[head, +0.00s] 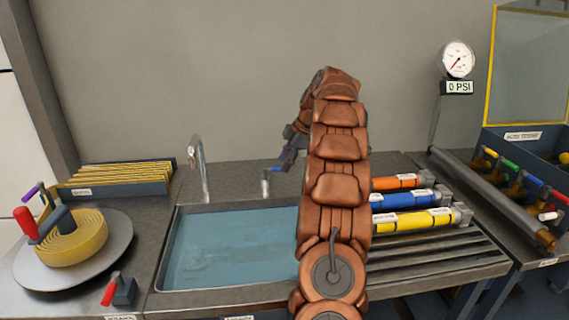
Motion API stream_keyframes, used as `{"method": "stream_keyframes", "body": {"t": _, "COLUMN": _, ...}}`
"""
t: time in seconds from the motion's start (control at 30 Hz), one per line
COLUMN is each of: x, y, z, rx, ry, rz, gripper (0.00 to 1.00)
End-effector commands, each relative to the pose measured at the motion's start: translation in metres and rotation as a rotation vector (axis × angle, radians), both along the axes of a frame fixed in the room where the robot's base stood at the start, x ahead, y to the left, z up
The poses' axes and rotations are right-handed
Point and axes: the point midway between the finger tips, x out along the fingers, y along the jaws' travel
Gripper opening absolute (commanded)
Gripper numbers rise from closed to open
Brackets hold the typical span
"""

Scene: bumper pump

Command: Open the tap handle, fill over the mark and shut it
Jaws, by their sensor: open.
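The steel tap (203,168) stands at the back left corner of the sink (180,292), its spout curving over. Blue-tinted water (225,255) lies in the sink; no fill mark can be made out. A small blue lever (272,170) on a pale post (265,187) at the sink's back edge looks like the tap handle. My gripper (285,160) is open, close beside the lever at its upper right; whether they touch cannot be told. My own arm hides the sink's right part and much of the gripper.
A coiled yellow hose (68,243) sits on a round plate at left, near a red lever (108,292). A rack of yellow strips (122,176) stands behind. Orange, blue and yellow cylinders (412,219) lie at right. The gauge (457,60) stands behind, labelled 0 PSI.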

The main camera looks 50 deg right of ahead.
Motion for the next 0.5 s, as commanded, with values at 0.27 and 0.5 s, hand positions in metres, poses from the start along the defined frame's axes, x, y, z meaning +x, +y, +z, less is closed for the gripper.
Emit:
{"method": "stream_keyframes", "body": {"t": 0.27, "x": 0.0047, "y": 0.0016, "z": -0.0104, "rx": -0.003, "ry": -0.001, "rz": -0.002, "gripper": 0.42}}
{"method": "stream_keyframes", "body": {"t": 0.5, "x": 0.0048, "y": 0.0018, "z": -0.0110, "rx": -0.003, "ry": -0.001, "rz": -0.002, "gripper": 0.42}}
